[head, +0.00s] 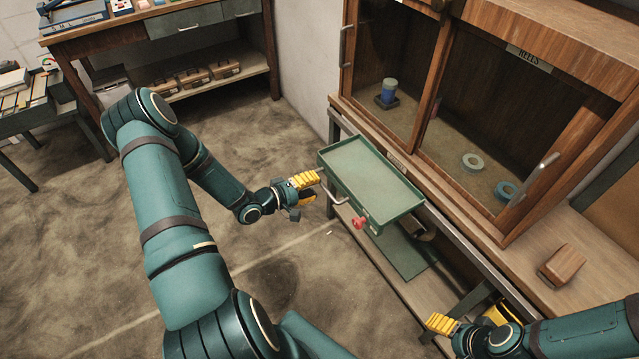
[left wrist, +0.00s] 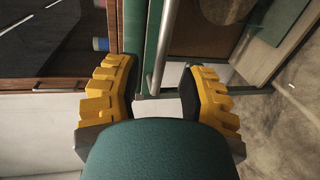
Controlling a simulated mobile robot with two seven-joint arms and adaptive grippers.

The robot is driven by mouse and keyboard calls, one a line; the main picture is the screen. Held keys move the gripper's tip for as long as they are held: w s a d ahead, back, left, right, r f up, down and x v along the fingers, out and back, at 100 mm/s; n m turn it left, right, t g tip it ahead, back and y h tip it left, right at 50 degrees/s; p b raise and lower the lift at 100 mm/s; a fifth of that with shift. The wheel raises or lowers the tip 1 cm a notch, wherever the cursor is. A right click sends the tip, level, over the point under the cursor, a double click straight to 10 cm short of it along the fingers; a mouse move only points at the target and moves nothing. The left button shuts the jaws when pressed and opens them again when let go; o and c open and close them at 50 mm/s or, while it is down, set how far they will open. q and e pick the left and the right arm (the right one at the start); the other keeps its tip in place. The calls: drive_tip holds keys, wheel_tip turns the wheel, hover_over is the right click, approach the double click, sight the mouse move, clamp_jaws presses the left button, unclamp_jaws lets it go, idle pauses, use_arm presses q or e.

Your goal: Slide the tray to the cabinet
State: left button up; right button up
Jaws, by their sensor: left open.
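The green tray (head: 375,178) is shallow and empty, in front of the wooden cabinet (head: 432,80) in the head view. A metal handle (head: 335,193) is on its left end. My left gripper (head: 312,190) is open at that handle. In the left wrist view the handle (left wrist: 160,50) shows between the spread yellow fingers (left wrist: 158,95), which are not closed on it. My right gripper (head: 470,312) is low at the right, its fingers apart and empty. The cabinet front has glass panes and a REELS label.
A red knob (head: 358,223) sits below the tray's front edge. Inside the cabinet are a blue spool (head: 389,91), a pale ring (head: 472,162) and a teal ring (head: 507,191).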

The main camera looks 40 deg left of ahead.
use_arm(q)
drive_tip(key=v, duration=0.9)
idle(0.3)
